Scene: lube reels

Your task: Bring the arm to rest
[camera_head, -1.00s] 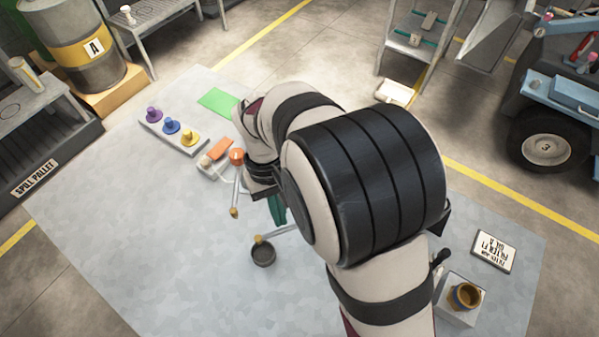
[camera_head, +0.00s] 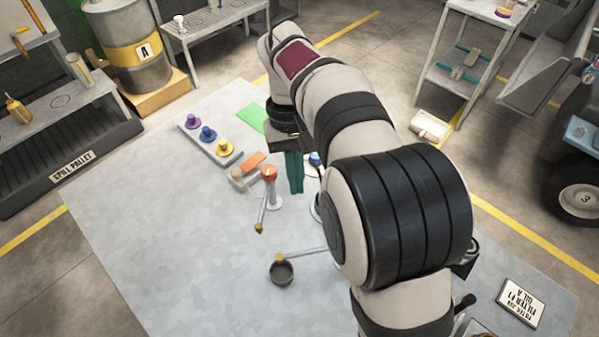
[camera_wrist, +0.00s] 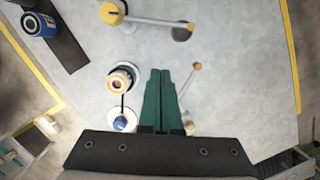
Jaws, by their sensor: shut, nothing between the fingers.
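My arm reaches over the grey mat (camera_head: 190,270) from the lower right of the head view. My gripper (camera_head: 295,190), with green fingers, points down near the reel stands and holds nothing. In the wrist view the two green fingers (camera_wrist: 165,75) lie side by side, shut, above the bare mat. The orange-topped reel stand (camera_head: 268,173) is just left of the fingers in the head view. A blue-topped piece (camera_head: 315,159) shows just right of them, partly hidden by my arm.
A tray with purple, blue and yellow knobs (camera_head: 208,135) lies at the upper left of the mat. An arm with a dark cup (camera_head: 281,272) stretches over the mat's middle. A lettered sign (camera_head: 522,301) lies at the right. The mat's left front is clear.

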